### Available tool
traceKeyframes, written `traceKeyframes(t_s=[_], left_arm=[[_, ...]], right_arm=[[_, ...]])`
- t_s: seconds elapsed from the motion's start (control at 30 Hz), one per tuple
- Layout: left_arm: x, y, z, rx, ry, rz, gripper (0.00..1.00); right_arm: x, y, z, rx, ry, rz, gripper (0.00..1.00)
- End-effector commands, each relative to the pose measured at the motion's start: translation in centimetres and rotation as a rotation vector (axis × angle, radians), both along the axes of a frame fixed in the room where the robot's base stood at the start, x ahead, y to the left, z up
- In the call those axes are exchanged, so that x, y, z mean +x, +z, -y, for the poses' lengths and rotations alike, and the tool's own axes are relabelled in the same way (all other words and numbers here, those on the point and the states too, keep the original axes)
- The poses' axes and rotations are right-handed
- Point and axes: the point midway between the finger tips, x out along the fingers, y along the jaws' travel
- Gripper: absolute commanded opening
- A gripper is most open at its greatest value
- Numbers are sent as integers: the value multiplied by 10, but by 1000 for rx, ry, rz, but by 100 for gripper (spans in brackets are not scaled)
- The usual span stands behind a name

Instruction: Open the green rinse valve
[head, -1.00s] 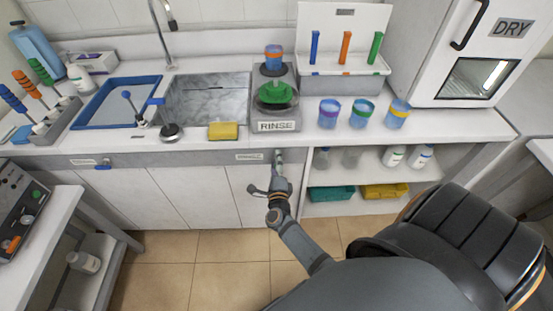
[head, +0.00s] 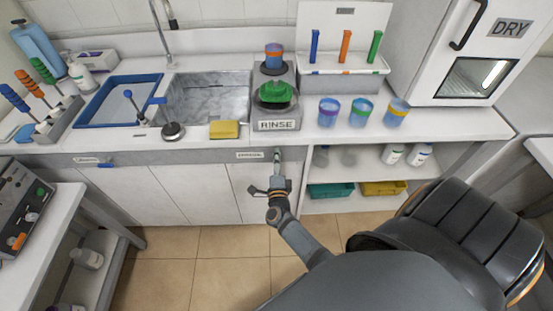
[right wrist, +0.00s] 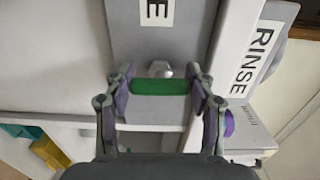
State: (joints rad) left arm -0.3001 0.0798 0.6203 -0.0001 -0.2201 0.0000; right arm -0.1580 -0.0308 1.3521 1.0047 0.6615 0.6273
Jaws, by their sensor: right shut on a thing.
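The green rinse valve (head: 277,156) is on the grey front panel below the rinse station, mostly hidden by my gripper in the head view. In the right wrist view its green handle (right wrist: 160,87) lies crosswise between my two fingers, with a metal stem (right wrist: 160,69) behind it. My right gripper (right wrist: 160,95) is shut on this handle, one finger at each end. In the head view my right gripper (head: 278,172) reaches up to the panel from below. My left gripper is not in view.
The rinse station (head: 278,125) stands on the counter above, with a green piece and a cup on it. A sink (head: 205,98) and yellow sponge (head: 224,129) are to its left. A blue valve (head: 105,163) is on the panel's left. Shelves with bins are right of my gripper.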

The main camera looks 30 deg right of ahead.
Motion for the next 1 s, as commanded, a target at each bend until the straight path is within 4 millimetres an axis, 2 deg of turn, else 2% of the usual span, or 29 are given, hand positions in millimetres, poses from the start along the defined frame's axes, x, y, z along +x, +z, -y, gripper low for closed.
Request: traceKeyframes(t_s=[0.03, 0.2, 0.53, 0.8, 1.0], left_arm=[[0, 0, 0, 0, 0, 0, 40], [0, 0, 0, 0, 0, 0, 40], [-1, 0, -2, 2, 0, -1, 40], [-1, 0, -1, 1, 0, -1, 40], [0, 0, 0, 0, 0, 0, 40]], right_arm=[[0, -1, 0, -2, 1, -2, 59], [0, 0, 0, -1, 1, -2, 79], [-4, -1, -2, 1, 0, -2, 79], [-45, -1, -27, 1, -1, -4, 79], [-63, -1, -39, 0, 0, -1, 79]])
